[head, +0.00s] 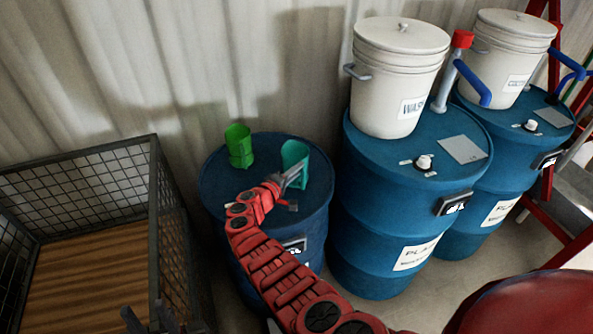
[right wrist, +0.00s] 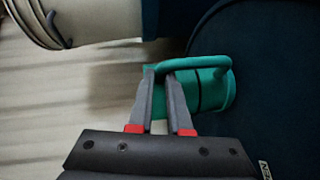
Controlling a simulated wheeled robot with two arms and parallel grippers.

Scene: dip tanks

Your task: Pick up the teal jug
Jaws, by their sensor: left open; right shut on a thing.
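The teal jug (head: 294,153) is at the top of the nearest blue drum in the head view, close to the green container. My right gripper (head: 295,172) reaches it from the front and is shut on it. In the right wrist view the jug (right wrist: 217,92) shows its looped handle, and the fingertips (right wrist: 162,74) close at the handle. I cannot tell whether the jug rests on the drum or is slightly above it. My left gripper (head: 150,320) is open and empty at the bottom edge of the head view, near the mesh crate.
A green container (head: 239,146) stands on the same blue drum (head: 225,185). Two more blue drums (head: 385,240) (head: 480,215) on the right carry white lidded buckets (head: 400,75) (head: 509,60). A mesh crate (head: 155,220) with a wooden floor is at left. A corrugated wall is behind.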

